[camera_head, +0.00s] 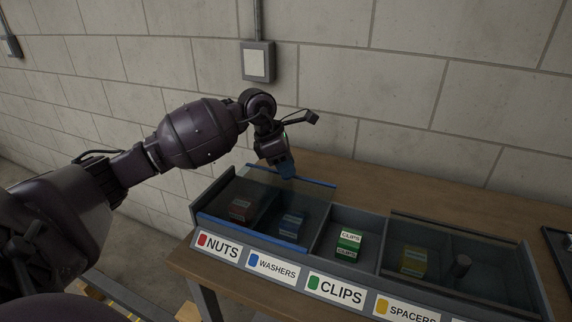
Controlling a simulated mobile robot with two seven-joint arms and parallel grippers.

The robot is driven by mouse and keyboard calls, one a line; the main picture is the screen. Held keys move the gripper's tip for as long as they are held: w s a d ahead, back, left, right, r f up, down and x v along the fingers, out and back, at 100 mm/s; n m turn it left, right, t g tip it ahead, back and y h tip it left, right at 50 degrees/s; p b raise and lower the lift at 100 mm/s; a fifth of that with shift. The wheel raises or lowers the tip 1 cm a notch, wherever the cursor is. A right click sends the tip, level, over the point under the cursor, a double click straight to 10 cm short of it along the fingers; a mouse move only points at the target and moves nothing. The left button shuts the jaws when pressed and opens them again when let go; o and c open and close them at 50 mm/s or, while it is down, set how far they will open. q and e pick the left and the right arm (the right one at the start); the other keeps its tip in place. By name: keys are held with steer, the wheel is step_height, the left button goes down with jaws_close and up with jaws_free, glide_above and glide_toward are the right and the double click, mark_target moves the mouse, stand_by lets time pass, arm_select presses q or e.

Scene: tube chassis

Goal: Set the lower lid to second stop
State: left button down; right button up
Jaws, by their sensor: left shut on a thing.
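A long grey bin tray (319,232) with labelled compartments stands on the wooden bench. A see-through lid with blue edge strips (250,232) covers the NUTS and WASHERS compartments at the left. A second, dark-edged see-through lid (455,225) covers the SPACERS compartment and the one right of it. The CLIPS compartment between them is uncovered. My left gripper (287,172) points down at the back strip of the blue-edged lid and is shut on a blue part there; the fingertips are small and partly hidden. Which lid lies lower is hard to tell. My right gripper is not in view.
A red box (240,208), a blue box (291,224), green boxes (348,242) and a yellow box (413,260) sit in the compartments. A dark knob-like cylinder (461,266) shows at the right. The bench (420,190) behind the tray is clear; a block wall stands behind.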

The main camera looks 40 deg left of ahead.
arm_select(q)
steer(key=w+d, duration=0.3)
steer(key=d, duration=0.9)
steer(key=shift+b, duration=0.3)
steer(key=shift+d, duration=0.1)
steer(key=c, duration=0.9)
jaws_free()
steer(key=shift+r, duration=0.1)
steer(key=p+v, duration=0.1)
steer(key=v, duration=0.9)
steer(key=shift+s+r, duration=0.1)
steer(key=shift+r, duration=0.2)
